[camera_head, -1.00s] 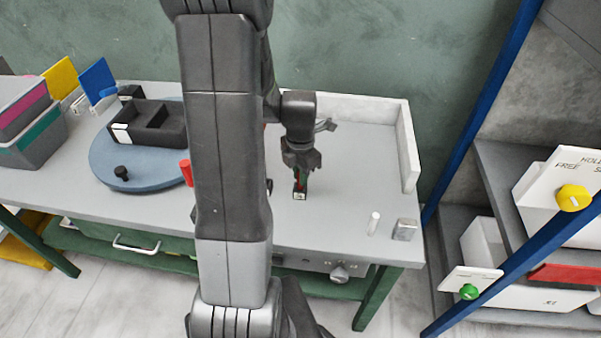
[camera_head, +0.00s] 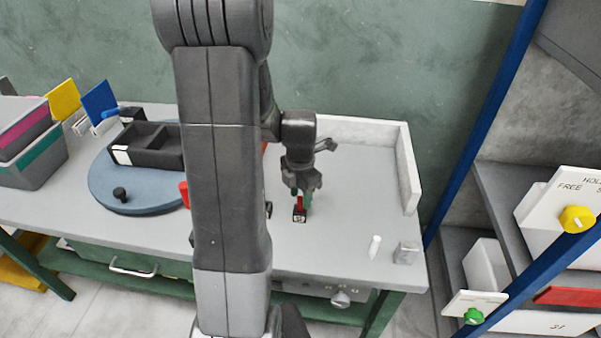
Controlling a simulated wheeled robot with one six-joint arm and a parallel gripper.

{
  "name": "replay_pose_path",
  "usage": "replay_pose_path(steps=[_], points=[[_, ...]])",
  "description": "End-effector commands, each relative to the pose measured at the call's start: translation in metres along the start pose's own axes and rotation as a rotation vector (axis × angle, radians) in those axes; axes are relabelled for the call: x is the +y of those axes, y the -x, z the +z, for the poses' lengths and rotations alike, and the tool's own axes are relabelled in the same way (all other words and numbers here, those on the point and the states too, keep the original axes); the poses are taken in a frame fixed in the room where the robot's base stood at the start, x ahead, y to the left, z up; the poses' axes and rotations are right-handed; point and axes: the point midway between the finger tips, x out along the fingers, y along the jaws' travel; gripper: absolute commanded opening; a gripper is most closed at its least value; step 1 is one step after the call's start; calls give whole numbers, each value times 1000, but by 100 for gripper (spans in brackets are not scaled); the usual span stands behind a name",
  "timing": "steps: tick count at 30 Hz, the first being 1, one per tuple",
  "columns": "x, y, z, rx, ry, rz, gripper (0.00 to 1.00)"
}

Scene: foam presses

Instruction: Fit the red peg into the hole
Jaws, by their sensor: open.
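A slim red peg (camera_head: 300,203) stands upright on the grey bench top, below my gripper. A small black-and-white marked piece (camera_head: 299,216) is at its foot. My gripper (camera_head: 301,191) is open above it, with green on the fingers beside the red peg's upper part. I cannot tell whether the fingers touch it. No hole can be made out at this size. Another red piece (camera_head: 184,194) shows at the left edge of my arm, which hides the rest of it.
A blue round turntable (camera_head: 105,192) bears a black two-compartment box (camera_head: 150,158) and a black knob (camera_head: 120,194). Grey bins (camera_head: 35,165) stand at the left. A white peg (camera_head: 374,246) and metal block (camera_head: 406,252) are near the bench's right front. A raised rim (camera_head: 407,170) bounds the right.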

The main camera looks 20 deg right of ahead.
Motion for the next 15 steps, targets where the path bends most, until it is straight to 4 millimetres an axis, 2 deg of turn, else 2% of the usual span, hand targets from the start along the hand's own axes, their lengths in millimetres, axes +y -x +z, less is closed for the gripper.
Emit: replay_pose_path(steps=[9, 15], points=[[0, 70, 0, -4, 0, 5, 41], [0, 105, 0, -2, 0, 3, 41]])
